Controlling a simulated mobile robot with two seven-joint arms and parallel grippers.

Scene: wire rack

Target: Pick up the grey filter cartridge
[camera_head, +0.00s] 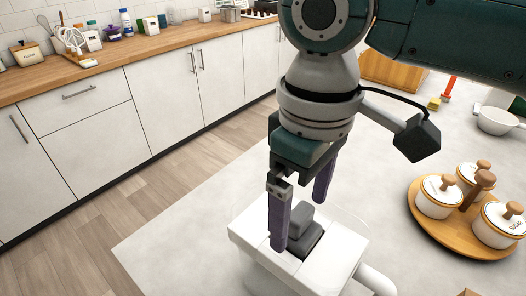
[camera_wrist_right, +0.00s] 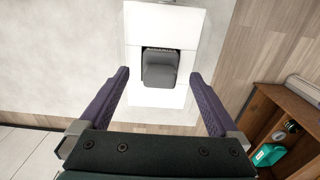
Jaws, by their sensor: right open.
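The grey filter cartridge (camera_head: 305,236) sits in an opening in the top of a white pitcher-like container (camera_head: 338,249) on the pale counter. My right gripper (camera_head: 299,222) points down at it with its purple fingers spread. In the right wrist view the cartridge (camera_wrist_right: 160,70) shows between the two open fingers, with a gap on each side. The gripper holds nothing. The near finger hides part of the cartridge in the head view, and its lower part is hidden inside the container. My left gripper is not in view.
A round wooden tray (camera_head: 428,225) with several white lidded jars stands on the counter to the right. The counter left of the container is clear. A wooden cabinet (camera_wrist_right: 287,130) shows at the right of the wrist view.

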